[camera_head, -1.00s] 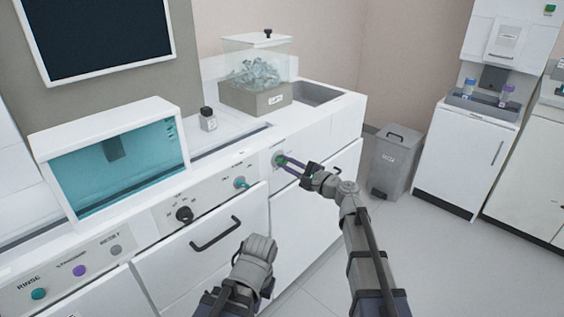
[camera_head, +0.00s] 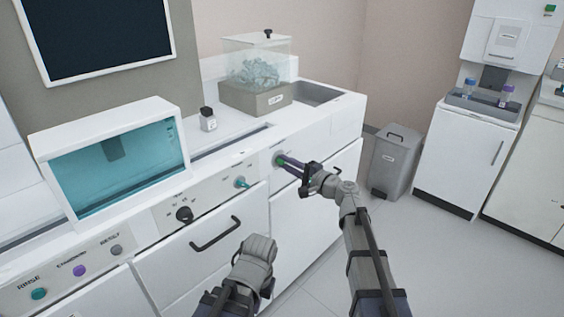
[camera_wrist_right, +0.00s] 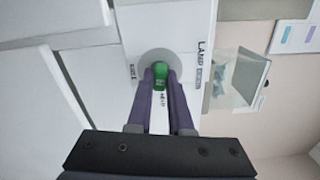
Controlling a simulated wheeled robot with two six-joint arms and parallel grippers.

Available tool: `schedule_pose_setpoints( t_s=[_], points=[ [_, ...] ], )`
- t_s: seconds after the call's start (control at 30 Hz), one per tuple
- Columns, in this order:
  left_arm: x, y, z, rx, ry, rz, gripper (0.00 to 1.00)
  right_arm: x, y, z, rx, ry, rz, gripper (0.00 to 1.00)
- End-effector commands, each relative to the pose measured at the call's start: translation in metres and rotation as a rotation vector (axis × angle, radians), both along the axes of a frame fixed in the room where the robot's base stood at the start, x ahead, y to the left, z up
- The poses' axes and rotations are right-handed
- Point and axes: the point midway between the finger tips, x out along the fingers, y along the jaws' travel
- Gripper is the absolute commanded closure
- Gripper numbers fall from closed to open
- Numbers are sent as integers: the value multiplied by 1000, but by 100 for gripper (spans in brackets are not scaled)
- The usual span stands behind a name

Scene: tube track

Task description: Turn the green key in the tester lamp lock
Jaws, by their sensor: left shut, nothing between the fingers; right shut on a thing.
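The tester lamp lock (camera_wrist_right: 146,57) is a round grey plate on the white cabinet front, beside the printed word LAMP; it also shows in the head view (camera_head: 278,158). The green key (camera_wrist_right: 160,75) sits at the lock's middle. My right gripper (camera_head: 285,161) reaches the lock from the right, and its two purple fingers are shut on the green key. In the right wrist view the fingers come up from below on both sides of the key. My left gripper (camera_head: 260,246) is at the bottom middle, in front of the drawers, shut and empty; its fingertips are hidden.
A turquoise knob or key (camera_head: 241,183) and a black dial (camera_head: 184,214) are on the panel left of the lock. A drawer handle (camera_head: 215,233) is below. A clear box (camera_head: 257,70) stands on the counter. A grey bin (camera_head: 396,160) stands at the right; the floor between is clear.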

Motion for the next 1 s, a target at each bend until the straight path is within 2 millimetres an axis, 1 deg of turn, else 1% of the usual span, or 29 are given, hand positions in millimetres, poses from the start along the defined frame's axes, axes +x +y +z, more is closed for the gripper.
schedule_pose_setpoints(
  t_s=[0.13, 0.23, 0.27, 0.53, 0.57, 0.83, 1.0],
  points=[
    [0, 0, 0, 0, 0, 0, 100, 0, 0, 0, -18, -18, 0, 100],
    [0, 0, 0, 0, 0, 0, 100, 0, 0, 0, -89, -89, 0, 100],
    [0, 0, 0, 0, 0, 0, 100, 0, 0, 0, -85, -85, 0, 78],
    [0, 0, 0, 0, 0, 0, 100, 0, 0, 0, -81, -81, 0, 48],
    [0, 0, 0, 0, 0, 0, 100, 0, 0, 0, -81, -81, 0, 46],
    [0, 0, 0, 0, 0, 0, 100, -2, -2, 0, -81, -80, -1, 46],
    [0, 0, 0, 0, 0, 0, 100, -19, -18, 0, -81, -80, -3, 46]
  ],
)
